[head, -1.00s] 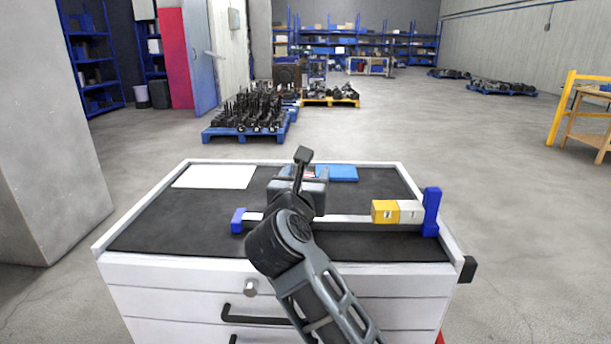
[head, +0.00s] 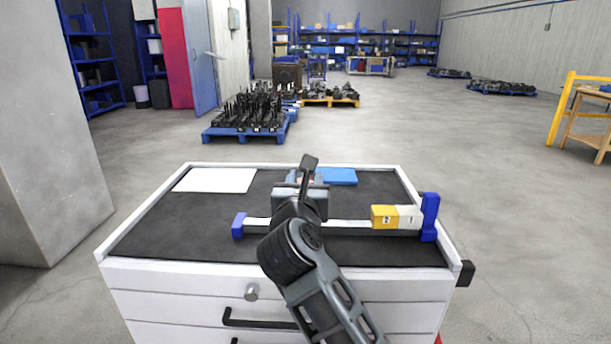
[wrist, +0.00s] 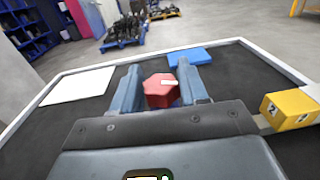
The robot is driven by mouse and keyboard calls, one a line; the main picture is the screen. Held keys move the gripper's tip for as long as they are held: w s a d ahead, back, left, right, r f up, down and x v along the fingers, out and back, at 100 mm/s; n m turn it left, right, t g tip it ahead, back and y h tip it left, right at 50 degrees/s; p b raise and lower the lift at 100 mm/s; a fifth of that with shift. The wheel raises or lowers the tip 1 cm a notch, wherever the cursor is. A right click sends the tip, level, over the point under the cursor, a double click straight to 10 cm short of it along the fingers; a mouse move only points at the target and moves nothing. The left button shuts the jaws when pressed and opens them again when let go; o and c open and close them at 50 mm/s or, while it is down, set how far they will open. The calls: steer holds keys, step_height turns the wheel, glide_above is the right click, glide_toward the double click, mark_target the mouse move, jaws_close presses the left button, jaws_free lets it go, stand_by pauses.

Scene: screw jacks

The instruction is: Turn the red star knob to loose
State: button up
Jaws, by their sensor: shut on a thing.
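The red star knob (wrist: 159,91) shows in the wrist view, with a pale mark on its top. My gripper (wrist: 162,84) has one finger on each side of the knob and is shut on it. In the head view my gripper (head: 307,178) is over the middle of the cart top, and my wrist and arm hide most of the knob. A rail (head: 350,226) with blue ends runs across the cart top. A yellow block (head: 384,216) marked 2 and a pale block (head: 409,216) marked 1 sit near its right end.
The white cart has a dark mat (head: 160,230) and a raised rim. A white sheet (head: 214,180) lies at the back left and a blue flat piece (head: 338,176) behind my gripper. The mat's left front is clear.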

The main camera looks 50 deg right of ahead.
steer(key=shift+r+n+t+y+p, duration=0.15)
steer(key=shift+n+t+y+p, duration=0.5)
steer(key=shift+p, duration=0.75)
steer(key=shift+r+n+t+y+p, duration=0.15)
steer(key=shift+n+t+y+p, duration=0.5)
steer(key=shift+p, duration=0.7)
steer(key=shift+w+t+y+p, duration=0.1)
steer(key=shift+t+y+p, duration=0.25)
steer(key=shift+p, duration=0.8)
steer(key=shift+n+t+y+p, duration=0.25)
steer(key=shift+n+p, duration=0.15)
steer(key=shift+p, duration=0.6)
steer(key=shift+f+p, duration=0.2)
steer(key=shift+p, duration=0.25)
steer(key=o, duration=1)
